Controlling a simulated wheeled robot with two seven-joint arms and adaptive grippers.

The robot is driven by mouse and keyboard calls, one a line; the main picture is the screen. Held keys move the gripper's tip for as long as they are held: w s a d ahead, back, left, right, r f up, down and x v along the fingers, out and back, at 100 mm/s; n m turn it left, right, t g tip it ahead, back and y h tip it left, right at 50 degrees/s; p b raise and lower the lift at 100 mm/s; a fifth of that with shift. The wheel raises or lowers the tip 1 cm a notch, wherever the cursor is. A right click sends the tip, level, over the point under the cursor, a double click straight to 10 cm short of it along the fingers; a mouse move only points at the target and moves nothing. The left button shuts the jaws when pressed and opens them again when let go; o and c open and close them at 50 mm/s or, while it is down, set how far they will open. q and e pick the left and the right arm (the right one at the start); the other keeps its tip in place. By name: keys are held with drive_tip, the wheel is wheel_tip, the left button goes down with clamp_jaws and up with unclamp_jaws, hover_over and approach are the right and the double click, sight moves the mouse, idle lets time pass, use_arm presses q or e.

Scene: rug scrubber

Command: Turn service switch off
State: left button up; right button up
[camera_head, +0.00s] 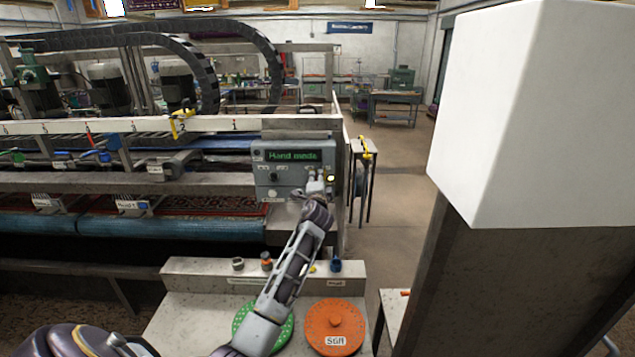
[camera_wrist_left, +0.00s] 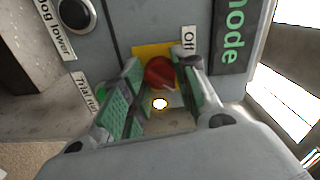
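The grey control box (camera_head: 283,178) with a green "Hand mode" display stands at the right end of the machine. In the left wrist view, a red rotary switch (camera_wrist_left: 160,72) sits on a yellow plate (camera_wrist_left: 141,50) with an "Off" label (camera_wrist_left: 188,40) beside it. My left gripper (camera_head: 318,184) is in front of the box's lower right part and hides some of it. Its green-padded fingers (camera_wrist_left: 162,80) are apart, one on each side of the red switch; I cannot tell whether they touch it. The switch's exact setting is unclear. My right gripper is not in view.
A black knob (camera_wrist_left: 75,14) and a "Trial run" label (camera_wrist_left: 87,93) are near the fingers. A bench with a green disc (camera_head: 243,317) and an orange disc (camera_head: 335,328) lies below the arm. A large white block (camera_head: 520,110) fills the right side.

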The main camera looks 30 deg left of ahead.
use_arm(q)
drive_tip(key=c, duration=0.4)
drive_tip(key=shift+o, duration=0.2)
drive_tip(key=shift+f+n, duration=0.1)
drive_tip(key=shift+n, duration=0.2)
drive_tip(key=shift+f+n+b, duration=0.1)
drive_tip(key=shift+n+b, duration=4.05)
drive_tip(key=shift+n, duration=3.55)
drive_tip(key=o, duration=1)
